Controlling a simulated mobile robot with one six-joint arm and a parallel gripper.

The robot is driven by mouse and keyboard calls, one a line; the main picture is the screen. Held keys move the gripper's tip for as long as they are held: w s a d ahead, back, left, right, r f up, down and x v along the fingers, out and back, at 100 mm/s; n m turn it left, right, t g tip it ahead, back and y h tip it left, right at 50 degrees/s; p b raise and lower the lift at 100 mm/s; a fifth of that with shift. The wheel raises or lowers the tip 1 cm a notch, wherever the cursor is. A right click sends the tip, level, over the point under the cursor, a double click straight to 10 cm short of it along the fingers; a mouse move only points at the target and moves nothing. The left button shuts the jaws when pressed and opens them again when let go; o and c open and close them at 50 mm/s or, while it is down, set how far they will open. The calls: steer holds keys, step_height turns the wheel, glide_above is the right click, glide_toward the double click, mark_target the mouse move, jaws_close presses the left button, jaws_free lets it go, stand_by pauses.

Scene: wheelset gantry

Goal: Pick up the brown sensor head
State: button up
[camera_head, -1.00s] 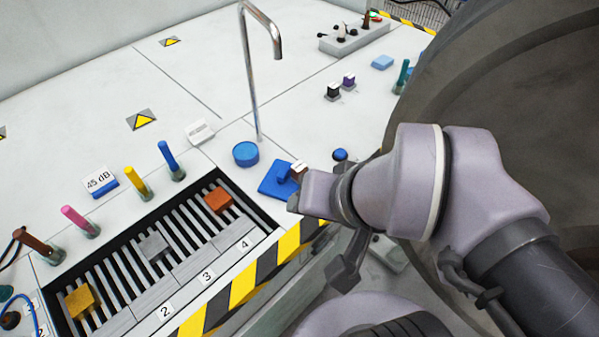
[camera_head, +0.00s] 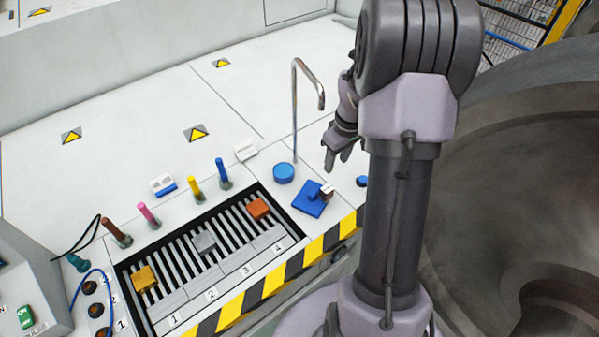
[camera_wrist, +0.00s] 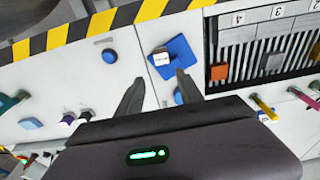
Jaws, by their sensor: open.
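The brown sensor head (camera_head: 327,190) is a small block with a white label on top. It is at a blue stand (camera_head: 307,205) near the bench's striped front edge. The wrist view shows its white top (camera_wrist: 161,58) over the blue stand (camera_wrist: 183,50). My gripper (camera_head: 340,158) hangs above the bench, behind the sensor head in the head view, apart from it. In the wrist view my gripper (camera_wrist: 160,88) is open and empty, and the sensor head appears beyond and between its fingertips. The lower part of the sensor head is hidden.
A bent metal pipe (camera_head: 296,110) rises from the bench close to my gripper. A blue disc (camera_head: 283,173) lies left of the stand. A slotted rack (camera_head: 210,255) holds several coloured blocks. Purple and black labelled pieces (camera_wrist: 78,117) stand on the other side.

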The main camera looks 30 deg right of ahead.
mark_target(328, 188)
steer(key=f+b, duration=0.1)
steer(key=f, duration=0.2)
steer(key=f+b, duration=0.1)
steer(key=f, duration=0.3)
steer(key=w+f+b, duration=0.1)
steer(key=f, duration=0.2)
steer(key=shift+f, duration=0.15)
steer(key=f+b, duration=0.2)
steer(key=f, duration=0.1)
steer(key=w+f+b, duration=0.1)
steer(key=f, duration=0.1)
steer(key=shift+a+f, duration=0.1)
steer(key=shift+a, duration=0.15)
jaws_close()
